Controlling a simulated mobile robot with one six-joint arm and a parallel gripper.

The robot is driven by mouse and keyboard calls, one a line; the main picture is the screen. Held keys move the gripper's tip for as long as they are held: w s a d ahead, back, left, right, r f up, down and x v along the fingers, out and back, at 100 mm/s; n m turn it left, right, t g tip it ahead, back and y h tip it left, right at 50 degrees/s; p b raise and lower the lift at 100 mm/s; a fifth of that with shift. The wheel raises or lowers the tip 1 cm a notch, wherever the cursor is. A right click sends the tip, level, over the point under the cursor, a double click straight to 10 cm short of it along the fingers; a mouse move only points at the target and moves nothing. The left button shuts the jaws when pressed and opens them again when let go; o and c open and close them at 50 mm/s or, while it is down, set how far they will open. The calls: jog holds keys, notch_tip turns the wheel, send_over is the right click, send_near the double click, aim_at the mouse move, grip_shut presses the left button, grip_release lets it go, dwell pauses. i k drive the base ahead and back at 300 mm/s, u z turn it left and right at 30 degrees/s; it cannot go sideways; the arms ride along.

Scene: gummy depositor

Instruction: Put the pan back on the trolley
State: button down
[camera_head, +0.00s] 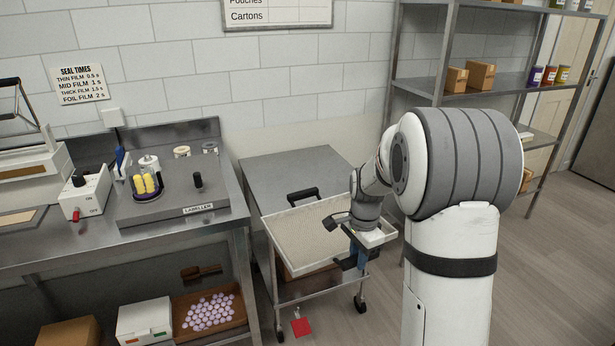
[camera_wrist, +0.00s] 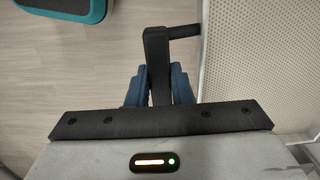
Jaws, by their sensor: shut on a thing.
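The pan (camera_head: 305,238) is a shallow, pale, speckled tray with black handles; one handle (camera_head: 303,195) shows at its far side. It also fills the right of the wrist view (camera_wrist: 262,60). The trolley (camera_head: 297,168) is grey metal on castors, with a bare patch of top behind the pan. The pan overlaps the trolley's near part in the head view; I cannot tell whether it touches. My gripper (camera_head: 352,260) is at the pan's right side. In the wrist view its blue fingers (camera_wrist: 158,88) are shut on a black pan handle (camera_wrist: 157,50).
The labeller bench (camera_head: 215,210) stands left of the trolley, with a box of pale discs (camera_head: 208,312) below. A shelving rack (camera_head: 422,85) stands behind right. A red tag (camera_head: 301,327) shows low by the trolley. A teal thing (camera_wrist: 60,8) is at the wrist view's top left.

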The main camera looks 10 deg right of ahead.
aim_at(304, 175)
jog(key=i, duration=1.7)
jog(key=u, duration=0.05)
